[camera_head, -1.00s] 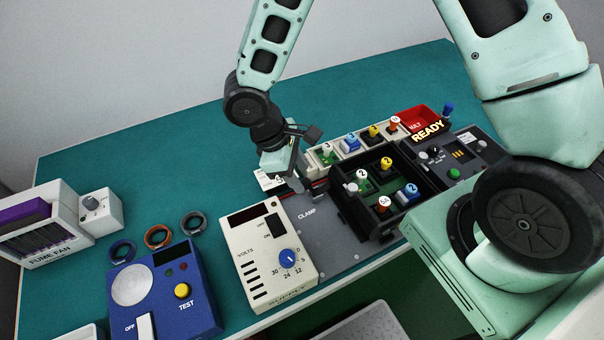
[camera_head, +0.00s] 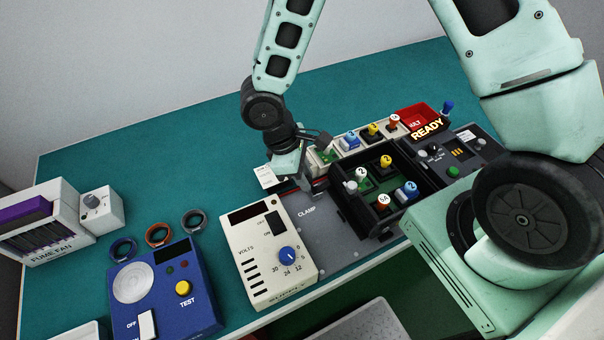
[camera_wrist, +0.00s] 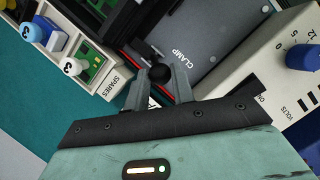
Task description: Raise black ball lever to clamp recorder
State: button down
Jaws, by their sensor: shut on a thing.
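The black ball of the lever (camera_wrist: 159,72) shows between my two fingers in the wrist view. My gripper (camera_wrist: 158,80) is shut on it. The lever's rod below the ball is mostly hidden. The grey clamp plate (camera_wrist: 195,40) with the word CLAMP lies just beyond the fingers. I cannot tell the lever's exact angle.
The cream supply box (camera_head: 272,250) stands close to the left of the plate. The spares rack (camera_head: 325,158) with numbered plugs lies behind the tray. The blue tester (camera_head: 165,290) and several rings (camera_head: 158,235) are further left. The teal table behind is clear.

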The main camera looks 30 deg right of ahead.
jog(key=d+y+p, duration=0.1)
jog(key=d+r+y, duration=0.1)
jog(key=y, duration=0.1)
jog(key=shift+d+p, duration=0.25)
jog(key=shift+p, duration=0.1)
jog(key=shift+d+f+y+p, duration=0.15)
jog(key=shift+d+y+p, duration=0.25)
jog(key=shift+y+p, duration=0.3)
jog(key=c, duration=1.2)
grip_release()
jog(key=v, duration=1.7)
